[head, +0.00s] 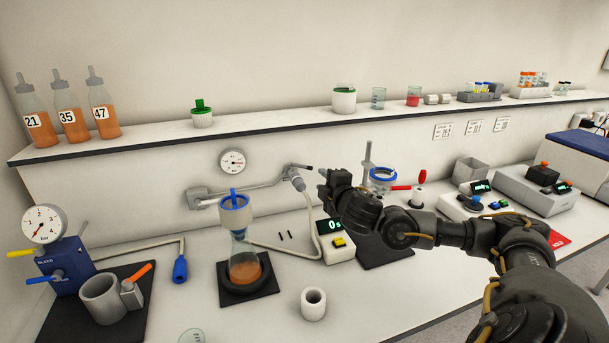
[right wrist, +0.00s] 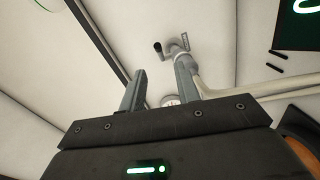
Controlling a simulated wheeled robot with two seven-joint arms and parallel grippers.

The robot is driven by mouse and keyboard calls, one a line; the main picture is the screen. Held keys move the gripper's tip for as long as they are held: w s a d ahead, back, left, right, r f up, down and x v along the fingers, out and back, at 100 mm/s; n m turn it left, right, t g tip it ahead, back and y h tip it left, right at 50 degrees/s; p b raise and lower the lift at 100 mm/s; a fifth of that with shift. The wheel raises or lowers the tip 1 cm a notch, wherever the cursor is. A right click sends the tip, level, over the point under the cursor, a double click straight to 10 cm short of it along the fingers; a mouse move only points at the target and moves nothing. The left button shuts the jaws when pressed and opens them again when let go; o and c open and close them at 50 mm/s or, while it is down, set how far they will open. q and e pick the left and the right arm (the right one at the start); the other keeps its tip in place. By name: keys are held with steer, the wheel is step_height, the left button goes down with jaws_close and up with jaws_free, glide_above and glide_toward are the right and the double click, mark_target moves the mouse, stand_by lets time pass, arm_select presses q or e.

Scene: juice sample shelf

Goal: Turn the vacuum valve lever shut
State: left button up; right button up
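The vacuum valve (head: 291,172) is on the wall pipe, with a pale hose running down from it. Its short black-tipped lever (head: 303,166) points right in the head view. In the right wrist view the lever's dark tip (right wrist: 158,47) shows ahead of the fingers, near the valve body (right wrist: 182,57). My right gripper (head: 325,182) is just right of and slightly below the lever in the head view. Its fingers (right wrist: 160,85) are apart, with nothing held between them. I cannot tell the exact gap to the lever. My left gripper is in neither view.
A round gauge (head: 232,161) is on the wall left of the valve. Below stand a flask (head: 242,262) with a blue-rimmed funnel (head: 235,215) and a display box (head: 337,250). A ring stand (head: 367,155) is behind my right gripper. A shelf (head: 270,125) runs above.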

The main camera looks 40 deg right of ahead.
mark_target(307, 168)
steer(key=p+x, duration=0.1)
steer(key=x, duration=0.2)
steer(key=p+x, duration=0.1)
steer(key=x, duration=0.1)
steer(key=p+x, duration=0.1)
steer(key=x, duration=0.2)
steer(key=shift+w+r, duration=0.3)
steer(key=shift+w, duration=0.15)
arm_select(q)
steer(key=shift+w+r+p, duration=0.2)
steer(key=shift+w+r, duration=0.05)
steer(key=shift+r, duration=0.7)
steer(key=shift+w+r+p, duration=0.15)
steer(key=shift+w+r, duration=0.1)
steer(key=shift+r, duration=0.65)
arm_select(e)
steer(key=shift+x, duration=0.85)
steer(key=shift+f, duration=0.15)
jaws_close()
steer(key=shift+a, duration=0.1)
